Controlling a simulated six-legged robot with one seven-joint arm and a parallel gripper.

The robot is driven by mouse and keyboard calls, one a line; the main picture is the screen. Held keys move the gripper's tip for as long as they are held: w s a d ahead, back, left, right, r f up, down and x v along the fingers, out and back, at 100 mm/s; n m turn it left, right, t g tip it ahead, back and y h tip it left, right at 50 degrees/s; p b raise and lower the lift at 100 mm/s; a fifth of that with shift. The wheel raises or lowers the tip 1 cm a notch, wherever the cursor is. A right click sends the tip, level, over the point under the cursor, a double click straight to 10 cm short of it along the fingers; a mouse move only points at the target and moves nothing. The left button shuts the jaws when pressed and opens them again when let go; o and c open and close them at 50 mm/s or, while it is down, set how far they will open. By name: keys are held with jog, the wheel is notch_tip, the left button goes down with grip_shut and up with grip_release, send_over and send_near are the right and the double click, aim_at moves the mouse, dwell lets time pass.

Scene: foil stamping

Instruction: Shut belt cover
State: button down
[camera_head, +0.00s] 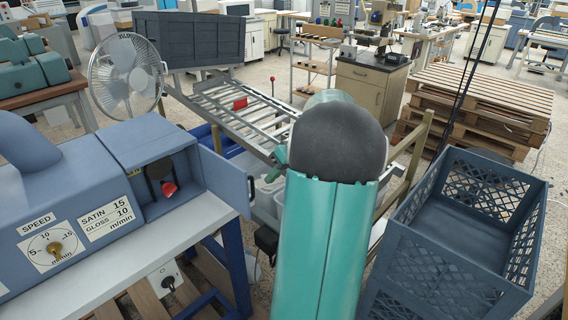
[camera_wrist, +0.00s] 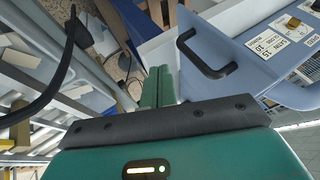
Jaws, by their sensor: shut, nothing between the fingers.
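The belt cover (camera_head: 225,182) is a blue panel on the right end of the blue machine (camera_head: 70,195). It stands swung open, leaving the compartment (camera_head: 150,198) exposed, with a dark round part and a red knob inside. In the wrist view the blue cover (camera_wrist: 245,72) shows at upper right with its black bar handle (camera_wrist: 205,58). My gripper (camera_wrist: 159,72) is shut and empty, its green fingers to the left of the handle and apart from it in the picture.
The machine stands on a pale bench top (camera_head: 110,265) with blue legs. A metal roller conveyor (camera_head: 235,110) lies behind my arm. A blue-grey crate (camera_head: 455,255) stands at right, with stacked wooden pallets (camera_head: 480,100) beyond. A black cable (camera_wrist: 50,85) hangs left of my fingers in the wrist view.

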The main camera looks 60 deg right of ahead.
jog(key=a, duration=0.1)
jog(key=w+a, duration=0.1)
jog(key=a, duration=0.1)
jog(key=shift+w+r, duration=0.1)
jog(key=shift+r, duration=0.05)
jog(key=shift+a, duration=0.2)
